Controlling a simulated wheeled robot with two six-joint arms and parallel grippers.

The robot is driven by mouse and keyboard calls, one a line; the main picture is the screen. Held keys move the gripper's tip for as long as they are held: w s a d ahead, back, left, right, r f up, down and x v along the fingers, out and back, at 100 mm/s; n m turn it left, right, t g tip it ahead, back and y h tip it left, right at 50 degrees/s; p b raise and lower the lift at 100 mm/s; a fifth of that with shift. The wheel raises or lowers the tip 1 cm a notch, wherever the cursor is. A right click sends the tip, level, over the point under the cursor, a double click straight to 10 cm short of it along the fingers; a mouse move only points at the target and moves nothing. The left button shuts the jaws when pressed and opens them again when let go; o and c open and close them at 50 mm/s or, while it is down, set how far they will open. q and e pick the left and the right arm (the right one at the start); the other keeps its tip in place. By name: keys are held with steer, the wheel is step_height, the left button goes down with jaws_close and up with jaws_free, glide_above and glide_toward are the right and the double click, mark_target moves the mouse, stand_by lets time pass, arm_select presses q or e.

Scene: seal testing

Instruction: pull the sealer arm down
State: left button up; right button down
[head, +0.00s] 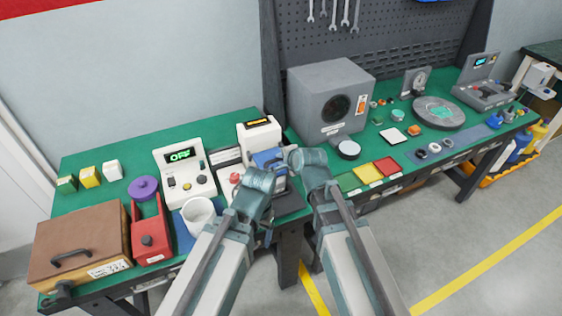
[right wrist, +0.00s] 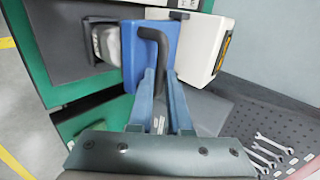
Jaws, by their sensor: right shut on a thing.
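The sealer is a white machine (head: 258,134) with a yellow-framed display; it also shows in the right wrist view (right wrist: 198,48). Its blue sealer arm (head: 268,157) fills the middle of the right wrist view (right wrist: 160,50). A black bent handle (right wrist: 153,36) stands out from the blue arm. My right gripper (right wrist: 163,95) is shut on this handle, its two blue-grey fingers on either side. In the head view my right wrist hides most of the grip. My left arm reaches up in front of the sealer, and its fingers are hidden.
A white mug (head: 198,213), a white device reading OFF (head: 183,170) and a red box (head: 152,235) crowd the left side. A large grey box (head: 325,98) stands to the right. Yellow, green and red pads (head: 368,173) lie near the front edge.

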arm_select(q)
steer(key=shift+s+d+f+b, duration=0.1)
steer(key=shift+s+f+b, duration=0.2)
steer(key=shift+f+b, duration=0.3)
steer(key=shift+s+d+f+b, duration=0.1)
steer(key=shift+s+f+b, duration=0.15)
steer(key=shift+f+b, duration=0.3)
arm_select(e)
steer(key=shift+s+d+f, duration=0.1)
steer(key=shift+s+f, duration=0.3)
steer(key=shift+f, duration=0.25)
steer(key=shift+s+d+f, duration=0.1)
steer(key=shift+s+f, duration=0.3)
steer(key=shift+f, duration=0.2)
arm_select(q)
steer(key=shift+f, duration=0.1)
arm_select(e)
steer(key=c, duration=1)
jaws_free()
steer(key=shift+o, duration=0.8)
steer(key=shift+d+f, duration=0.1)
steer(key=shift+f, duration=0.05)
arm_select(q)
steer(key=shift+w, duration=0.1)
arm_select(e)
steer(key=shift+w, duration=0.1)
